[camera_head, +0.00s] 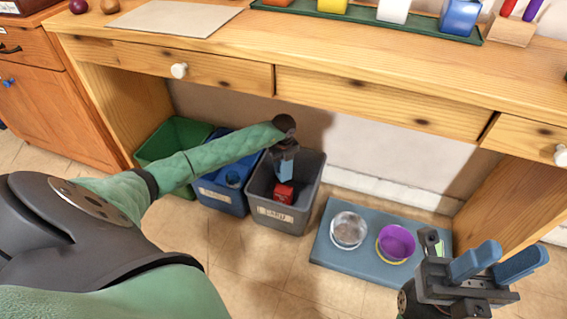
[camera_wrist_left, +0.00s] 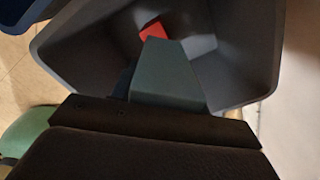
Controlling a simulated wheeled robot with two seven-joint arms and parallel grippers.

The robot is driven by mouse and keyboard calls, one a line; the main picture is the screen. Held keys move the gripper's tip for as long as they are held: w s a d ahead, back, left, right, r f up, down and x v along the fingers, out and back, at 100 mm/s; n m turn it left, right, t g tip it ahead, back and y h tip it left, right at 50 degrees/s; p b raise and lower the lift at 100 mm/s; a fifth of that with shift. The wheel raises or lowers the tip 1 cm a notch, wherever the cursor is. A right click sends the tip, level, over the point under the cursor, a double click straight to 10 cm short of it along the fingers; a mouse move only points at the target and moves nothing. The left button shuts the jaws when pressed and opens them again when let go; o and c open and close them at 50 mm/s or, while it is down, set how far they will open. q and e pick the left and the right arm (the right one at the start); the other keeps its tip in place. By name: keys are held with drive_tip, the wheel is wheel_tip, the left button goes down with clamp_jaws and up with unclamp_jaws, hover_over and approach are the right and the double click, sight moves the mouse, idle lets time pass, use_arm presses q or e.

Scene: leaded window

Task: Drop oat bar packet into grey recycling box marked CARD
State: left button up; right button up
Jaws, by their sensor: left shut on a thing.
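The grey box (camera_head: 262,190) stands on the floor under the desk, with a pale label on its front that seems to read CARD. My left gripper (camera_head: 284,178) points down into its mouth, shut on the red oat bar packet (camera_head: 284,193). The packet is inside the box's outline, below the rim. In the left wrist view the packet (camera_wrist_left: 151,30) shows as a small red patch beyond my blue-grey finger, mostly hidden, with the box walls (camera_wrist_left: 235,60) around it. My right gripper (camera_head: 512,260) is at the lower right, fingers apart and empty.
A blue box (camera_head: 222,200) and a green box (camera_head: 165,145) stand left of the grey one. On the right, a blue-grey mat (camera_head: 330,248) holds a clear bowl (camera_head: 348,230) and a purple bowl (camera_head: 396,243). The desk (camera_head: 350,60) overhangs the boxes.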

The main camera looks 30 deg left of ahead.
use_arm(q)
drive_tip(key=shift+f+b, duration=0.6)
drive_tip(key=shift+f, duration=0.6)
drive_tip(key=o, duration=1)
drive_tip(key=shift+o, duration=0.2)
drive_tip(key=shift+r, duration=0.1)
